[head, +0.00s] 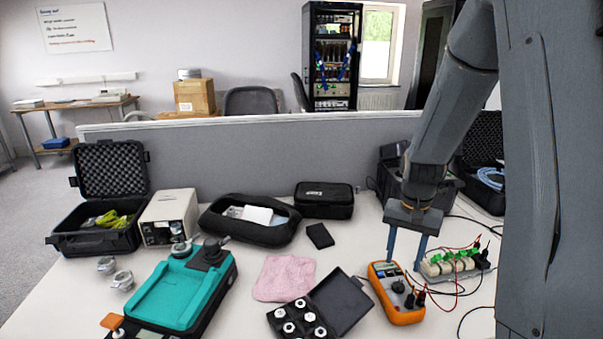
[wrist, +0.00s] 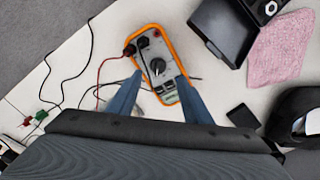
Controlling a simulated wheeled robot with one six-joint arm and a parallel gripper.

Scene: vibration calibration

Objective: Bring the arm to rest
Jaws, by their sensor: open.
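My gripper (head: 405,250) hangs from my arm at the right of the head view, fingers pointing down over the table. Its two blue-grey fingers are apart with nothing held between them. In the wrist view the fingers (wrist: 157,98) stand on either side of the lower end of an orange-rimmed multimeter (wrist: 155,62). In the head view this multimeter (head: 397,295) lies on the table just in front of the gripper. I cannot tell how far the fingertips are above the table or whether they touch the meter.
A power strip with green clips (head: 452,262) and loose cables lies right of the gripper. An open case of weights (head: 303,320), a pink cloth (head: 285,278) and a teal device (head: 180,290) lie to the left. A grey partition (head: 270,150) stands behind.

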